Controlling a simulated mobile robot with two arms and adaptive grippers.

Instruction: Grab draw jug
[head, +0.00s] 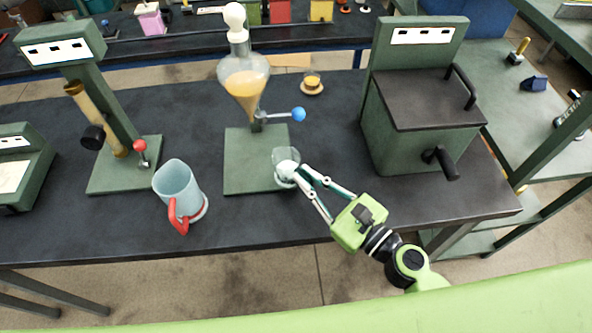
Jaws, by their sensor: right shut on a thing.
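My right gripper (299,178) reaches in from the lower right and is shut on a small clear glass jug (283,156) with a white part at its near side. The jug is at the right edge of the green base plate of the funnel stand; whether it touches the plate or table is unclear. The separating funnel (245,82) holds amber oil and has a white stopper and a blue-knobbed tap. My left gripper is out of view.
A green box machine (425,110) with a dark lid and crank stands right. A green stand (100,120) with a tilted brass tube and red-knobbed lever stands left. A small amber dish (312,83) sits behind. The dark table (330,130) is clear between funnel and box.

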